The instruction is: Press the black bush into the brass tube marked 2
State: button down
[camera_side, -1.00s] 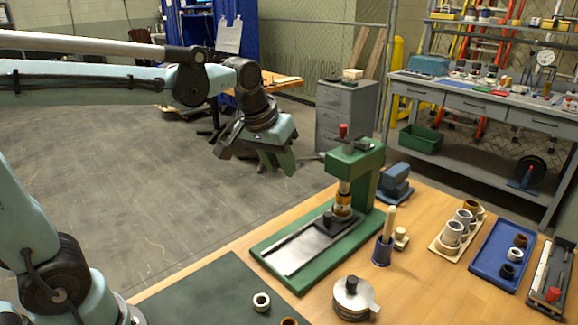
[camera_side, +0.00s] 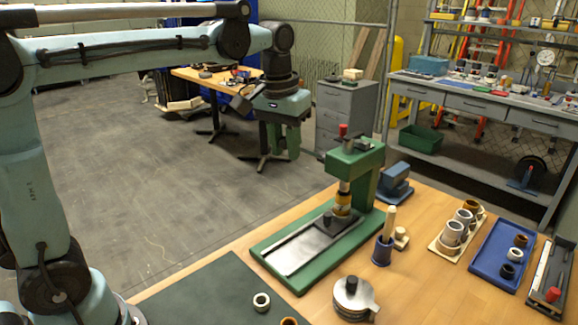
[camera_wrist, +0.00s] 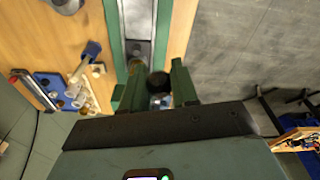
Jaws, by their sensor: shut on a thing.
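My gripper (camera_side: 281,155) hangs in the air to the left of the green press (camera_side: 362,165), pointing down. In the wrist view its green fingers (camera_wrist: 156,68) are shut on a dark round thing, which looks like the black bush (camera_wrist: 158,83). A brass-coloured tube (camera_side: 343,199) stands upright under the ram of the press, apart from my gripper. Any number on it is too small to read. The blue tray (camera_side: 480,262) at the right holds a few small rings, one of them dark.
A cream rack (camera_side: 443,249) holds grey tubes and a brass one. Open floor lies left of the press.

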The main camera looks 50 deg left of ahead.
jog(key=w+r, duration=0.3)
jog(key=w, duration=0.2)
jog(key=w+r, duration=0.2)
jog(key=shift+w+r, duration=0.2)
jog(key=shift+r, duration=0.15)
jog(key=shift+w+r, duration=0.25)
jog(key=shift+w, duration=0.85)
jog(key=shift+d, duration=0.1)
jog(key=c, duration=0.9)
grip_release()
jog(key=shift+o, duration=0.2)
jog(key=shift+s, duration=0.15)
